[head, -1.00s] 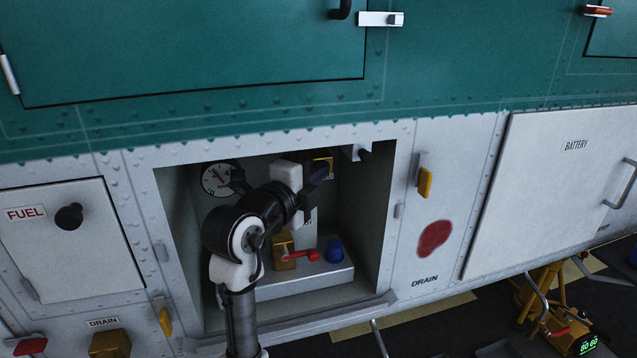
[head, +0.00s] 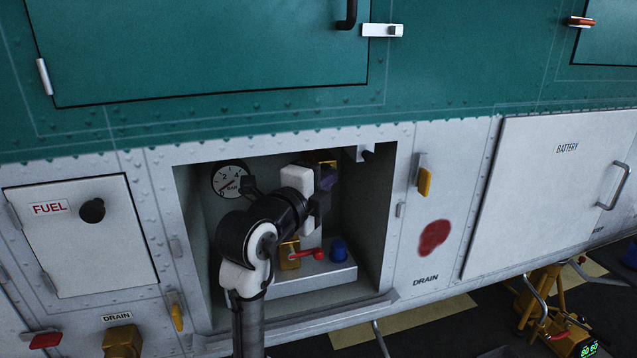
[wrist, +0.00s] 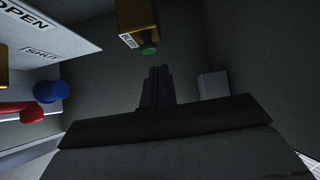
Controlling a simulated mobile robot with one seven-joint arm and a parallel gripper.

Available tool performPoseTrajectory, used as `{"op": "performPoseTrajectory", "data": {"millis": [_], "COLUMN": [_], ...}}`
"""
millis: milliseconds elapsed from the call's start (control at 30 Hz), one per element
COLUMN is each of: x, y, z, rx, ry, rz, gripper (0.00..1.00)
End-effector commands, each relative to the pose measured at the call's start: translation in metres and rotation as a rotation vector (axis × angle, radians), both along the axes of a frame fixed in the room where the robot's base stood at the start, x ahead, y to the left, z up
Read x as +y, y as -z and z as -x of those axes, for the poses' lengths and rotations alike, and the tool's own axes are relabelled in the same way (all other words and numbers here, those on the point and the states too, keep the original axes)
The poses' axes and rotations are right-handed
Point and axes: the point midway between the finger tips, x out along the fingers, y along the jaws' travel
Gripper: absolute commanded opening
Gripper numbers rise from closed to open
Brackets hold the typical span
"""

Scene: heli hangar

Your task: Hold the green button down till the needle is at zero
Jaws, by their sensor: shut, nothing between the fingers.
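The green button (wrist: 149,48) sticks out of a yellow block (wrist: 134,18) with a label, at the top of the wrist view. In the head view the yellow block (head: 328,164) is partly hidden by my arm, and I cannot make out the button. My gripper (wrist: 157,72) is shut and empty. Its fingertips point at the button area, with a small gap between them in the wrist view. The round white gauge (head: 232,178) is at the upper left of the open bay. Its dark needle points to the lower left, near the low end of the scale.
A red lever (head: 306,254) and a blue knob (head: 338,250) sit on a ledge low in the bay. They also show at the left of the wrist view. A white panel (wrist: 65,32) reads OPEN and SHUT. The bay walls and frame (head: 404,200) surround my arm.

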Motion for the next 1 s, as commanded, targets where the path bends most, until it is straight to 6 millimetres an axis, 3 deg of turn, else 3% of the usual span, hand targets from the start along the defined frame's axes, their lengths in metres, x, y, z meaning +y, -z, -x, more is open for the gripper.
{"op": "performPoseTrajectory", "data": {"millis": [67,300,500,1000], "x": [-0.005,0.028,0.043,0.047], "y": [-0.001,-0.001,-0.003,-0.004], "z": [0.001,0.054,0.079,0.088], "rx": [-0.004,-0.006,-0.004,-0.003], "ry": [0.003,-0.002,0.000,0.003], "rz": [-0.001,-0.001,-0.001,-0.001], "gripper": [0.00,0.00,0.00,0.00]}}
